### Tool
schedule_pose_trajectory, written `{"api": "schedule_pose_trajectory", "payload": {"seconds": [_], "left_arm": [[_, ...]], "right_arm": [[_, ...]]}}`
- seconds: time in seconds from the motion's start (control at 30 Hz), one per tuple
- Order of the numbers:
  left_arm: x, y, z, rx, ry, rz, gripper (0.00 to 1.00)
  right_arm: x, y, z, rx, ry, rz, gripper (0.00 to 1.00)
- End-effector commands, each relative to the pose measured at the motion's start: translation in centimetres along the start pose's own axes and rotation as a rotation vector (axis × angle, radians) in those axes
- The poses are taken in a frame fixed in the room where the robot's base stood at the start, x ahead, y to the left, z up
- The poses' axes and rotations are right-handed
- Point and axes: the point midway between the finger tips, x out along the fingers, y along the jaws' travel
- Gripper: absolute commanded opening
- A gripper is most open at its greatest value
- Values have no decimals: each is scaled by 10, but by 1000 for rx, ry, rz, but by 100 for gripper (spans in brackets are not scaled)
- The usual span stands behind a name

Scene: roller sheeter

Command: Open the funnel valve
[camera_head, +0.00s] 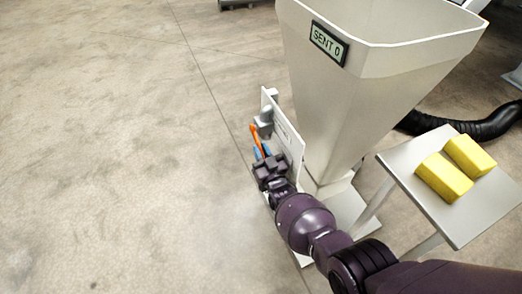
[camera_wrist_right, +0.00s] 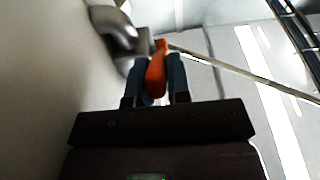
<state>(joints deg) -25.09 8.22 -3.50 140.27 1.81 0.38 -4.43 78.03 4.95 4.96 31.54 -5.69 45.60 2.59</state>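The large pale funnel (camera_head: 375,85) stands at the upper right in the head view, with a "SENT 0" display on its front. A white panel (camera_head: 289,138) stands upright at its left side. The valve has an orange lever (camera_head: 256,139) beside this panel, sloping up from my fingers. The lever (camera_wrist_right: 156,75) also shows in the right wrist view, between my two blue fingers, with a grey metal fitting (camera_wrist_right: 118,38) beyond it. My right gripper (camera_head: 263,152) appears shut on the lever; both fingers look in contact with it. My left gripper is not in view.
A small table (camera_head: 456,225) with two yellow blocks (camera_head: 443,176) stands right of the funnel, near my right arm. A black corrugated hose (camera_head: 490,126) runs behind it. The floor (camera_head: 110,150) to the left is clear.

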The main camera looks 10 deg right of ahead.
Motion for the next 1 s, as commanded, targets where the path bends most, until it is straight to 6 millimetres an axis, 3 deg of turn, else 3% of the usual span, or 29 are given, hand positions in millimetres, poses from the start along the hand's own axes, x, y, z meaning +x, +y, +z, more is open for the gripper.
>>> {"api": "schedule_pose_trajectory", "payload": {"seconds": [0.03, 0.13, 0.53, 0.73, 1.0], "left_arm": [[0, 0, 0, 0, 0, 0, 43], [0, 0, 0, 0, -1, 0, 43], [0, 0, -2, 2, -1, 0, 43], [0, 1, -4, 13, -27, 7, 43], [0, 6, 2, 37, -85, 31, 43]], "right_arm": [[0, 0, 0, 0, -1, 0, 26], [0, 0, 0, 0, 0, 0, 40], [-6, 0, -1, 0, 0, 0, 40], [-28, 0, -4, -2, 3, 0, 40], [-72, 1, -4, -2, 3, 0, 40]]}}
